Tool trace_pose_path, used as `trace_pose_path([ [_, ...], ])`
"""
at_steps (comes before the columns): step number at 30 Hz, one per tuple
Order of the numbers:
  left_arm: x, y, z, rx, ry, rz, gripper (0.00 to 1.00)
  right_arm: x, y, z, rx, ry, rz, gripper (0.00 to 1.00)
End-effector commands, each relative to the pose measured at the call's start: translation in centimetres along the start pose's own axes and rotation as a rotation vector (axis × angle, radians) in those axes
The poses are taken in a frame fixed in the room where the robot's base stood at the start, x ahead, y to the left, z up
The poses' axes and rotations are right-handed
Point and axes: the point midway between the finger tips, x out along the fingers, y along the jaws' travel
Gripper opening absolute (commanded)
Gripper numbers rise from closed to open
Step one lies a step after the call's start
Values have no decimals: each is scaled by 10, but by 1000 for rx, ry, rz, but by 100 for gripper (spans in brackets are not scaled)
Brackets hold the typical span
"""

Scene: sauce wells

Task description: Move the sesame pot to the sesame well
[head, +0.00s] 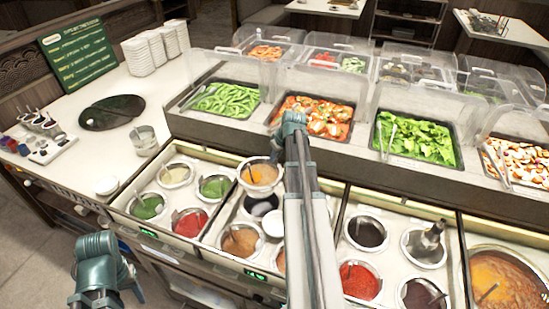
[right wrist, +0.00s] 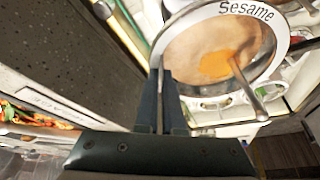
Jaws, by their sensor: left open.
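The sesame pot (head: 260,174) is a metal pot of tan sauce with an orange patch and a spoon. It is raised above the sauce counter, slightly tilted. In the right wrist view the pot (right wrist: 215,48) shows "Sesame" on its rim. My right gripper (right wrist: 170,78) is shut on the rim of the pot. In the head view the fingers are mostly hidden by my arm. A dark empty well (head: 262,206) shows just below the pot; its label cannot be read. My left gripper (head: 108,275) is open and empty at the lower left, apart from the counter.
Sauce pots with spoons fill the counter around it, including a red one (head: 188,222) and a brown one (head: 240,240). A white round piece (head: 273,223) sits beside the dark well. Covered food trays (head: 312,118) stand behind. A glass (head: 144,140) stands at the left.

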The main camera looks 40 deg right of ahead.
Motion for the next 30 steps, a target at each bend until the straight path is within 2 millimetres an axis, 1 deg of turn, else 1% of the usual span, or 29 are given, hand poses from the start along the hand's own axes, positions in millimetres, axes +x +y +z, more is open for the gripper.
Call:
trace_pose_path([
  [1,7,1,0,0,0,0,50,7,0,2,2,2,-1,0],
  [30,77,7,-4,-1,0,0,50,71,0,29,2,2,-1,0],
])
